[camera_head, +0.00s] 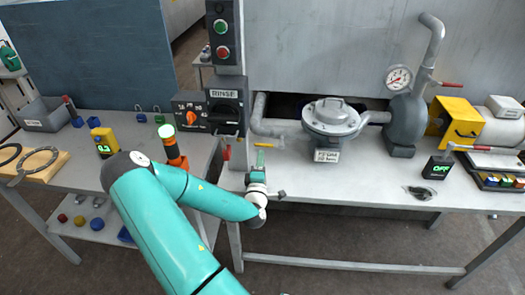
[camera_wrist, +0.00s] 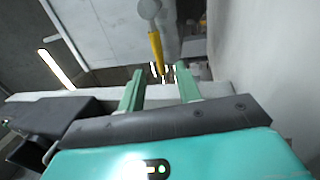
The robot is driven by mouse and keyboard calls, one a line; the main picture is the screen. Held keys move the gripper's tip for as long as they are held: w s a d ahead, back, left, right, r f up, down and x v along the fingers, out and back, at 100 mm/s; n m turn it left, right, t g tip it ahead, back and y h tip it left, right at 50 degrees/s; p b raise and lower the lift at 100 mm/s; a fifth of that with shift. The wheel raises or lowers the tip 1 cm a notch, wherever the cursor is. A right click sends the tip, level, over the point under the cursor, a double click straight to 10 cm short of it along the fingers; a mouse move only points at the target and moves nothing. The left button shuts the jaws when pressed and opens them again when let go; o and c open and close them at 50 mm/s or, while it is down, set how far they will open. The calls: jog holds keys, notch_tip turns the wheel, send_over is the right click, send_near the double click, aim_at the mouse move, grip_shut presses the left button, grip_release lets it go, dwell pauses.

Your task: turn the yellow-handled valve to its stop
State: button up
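The valve's yellow handle (camera_head: 268,145) is a short bar beside the grey pipe on the bench, left of the round grey housing. In the wrist view the yellow handle (camera_wrist: 156,50) hangs down from a grey round fitting (camera_wrist: 149,9). My gripper (camera_head: 260,158) is at the bench's front edge, just in front of and below the handle. In the wrist view my gripper (camera_wrist: 159,77) has its two green fingers apart with nothing held between them. The handle's end lies just beyond the fingertips, in line with the gap.
The grey housing (camera_head: 331,117) and its pipe stand right of the handle. A RINSE switch box (camera_head: 225,107) on a post stands close on the left. A red handle (camera_head: 226,153) hangs below it. A gauge (camera_head: 398,78) and a grey pump body stand farther right.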

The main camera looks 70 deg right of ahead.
jog(key=v, duration=0.6)
jog(key=shift+a, duration=0.2)
dwell(0.4)
